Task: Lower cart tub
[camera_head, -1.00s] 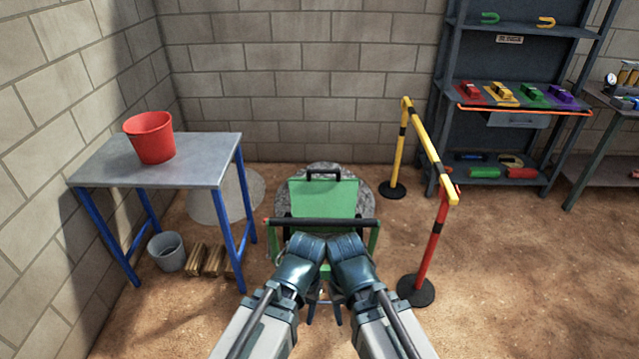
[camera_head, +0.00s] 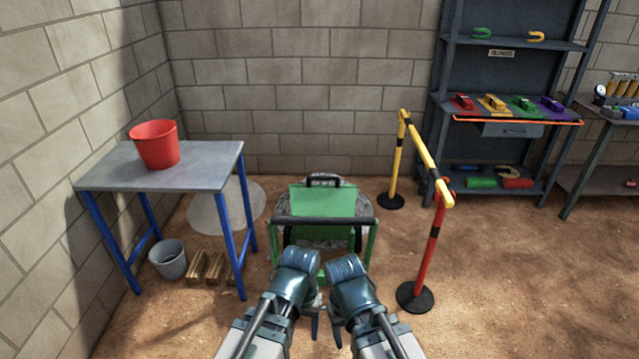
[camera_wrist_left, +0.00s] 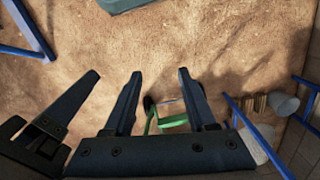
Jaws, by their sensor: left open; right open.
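The cart has a green tub (camera_head: 322,204) with a black grip (camera_head: 323,180) at its far edge. A black handlebar (camera_head: 322,220) crosses the near side on a green frame (camera_head: 370,244). I cannot tell the tub's exact tilt. My left gripper (camera_head: 312,322) and right gripper (camera_head: 336,332) are side by side, just on my side of the handlebar and apart from it. Both are open and empty. The left wrist view shows the left gripper's spread fingers (camera_wrist_left: 160,98) with part of the green frame (camera_wrist_left: 172,121) beyond them.
A blue-legged table (camera_head: 205,175) with a red bucket (camera_head: 155,145) stands left; a grey bucket (camera_head: 168,258) and wooden blocks (camera_head: 208,268) lie below. A yellow-red barrier (camera_head: 424,158) is close on the right. A shelf (camera_head: 500,70) stands behind it.

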